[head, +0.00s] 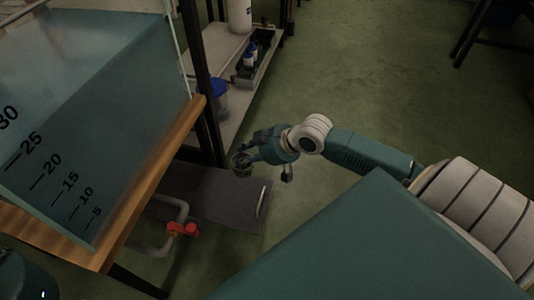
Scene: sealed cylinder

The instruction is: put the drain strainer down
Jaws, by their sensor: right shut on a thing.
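The drain strainer (241,163) is a small, dark, round piece near the middle of the head view. My right gripper (247,158) is shut on it, with the arm reaching in from the right. The strainer is small and partly covered by the fingers, so its details are hard to make out. It appears over or near the far edge of a dark flat panel (205,188) low by the floor; I cannot tell whether it touches anything. My left gripper is not in view.
A large clear tank (95,75) with a printed scale stands on a wooden-edged table (150,180) at the left. A grey pipe with a red valve (182,229) is below it. A low shelf (222,50) holds bottles and a blue-lidded jar. Green floor (370,70) is open at upper right.

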